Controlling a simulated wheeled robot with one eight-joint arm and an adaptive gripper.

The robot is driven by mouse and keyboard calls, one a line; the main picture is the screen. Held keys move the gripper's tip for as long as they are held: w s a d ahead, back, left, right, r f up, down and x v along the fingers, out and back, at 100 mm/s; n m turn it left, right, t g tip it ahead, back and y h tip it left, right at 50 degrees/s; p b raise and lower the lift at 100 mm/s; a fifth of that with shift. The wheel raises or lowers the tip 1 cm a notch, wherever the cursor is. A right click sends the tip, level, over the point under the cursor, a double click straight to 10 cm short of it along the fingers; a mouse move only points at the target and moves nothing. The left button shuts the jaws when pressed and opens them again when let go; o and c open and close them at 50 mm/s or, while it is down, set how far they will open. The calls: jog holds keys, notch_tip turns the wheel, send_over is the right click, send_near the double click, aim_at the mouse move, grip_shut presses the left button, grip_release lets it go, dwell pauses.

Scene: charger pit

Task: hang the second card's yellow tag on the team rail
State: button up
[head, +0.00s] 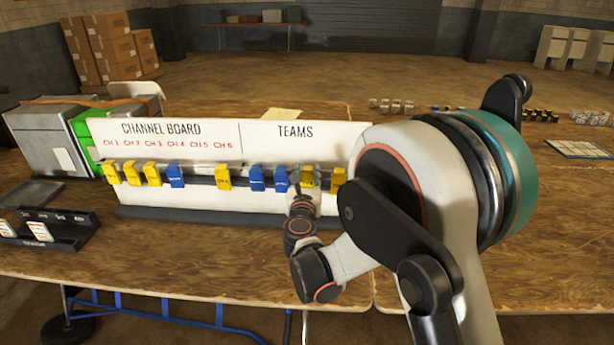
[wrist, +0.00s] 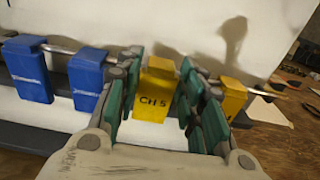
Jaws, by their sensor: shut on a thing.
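A yellow tag marked CH 5 (wrist: 156,90) is between the green-padded fingers of my gripper (wrist: 158,105), which is shut on it. In the head view this tag (head: 308,177) is at the team rail, right of two blue tags (head: 256,178) (head: 281,178). Another yellow tag (head: 338,177) hangs to its right. In the wrist view the blue tags and the other yellow tag (wrist: 232,98) hang on a metal rail (wrist: 60,49). Whether the held tag's hook rests on the rail I cannot tell. The cards (head: 39,231) are too small to read.
The channel board (head: 165,142) has yellow tags (head: 131,173) and a blue tag (head: 176,176) at left, then a gap under CH 5 and a yellow tag (head: 222,176). A black card rack (head: 62,241) stands at front left. Table space in front of the board is clear.

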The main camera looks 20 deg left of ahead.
jog(key=o, duration=1)
jog(key=shift+o, duration=0.2)
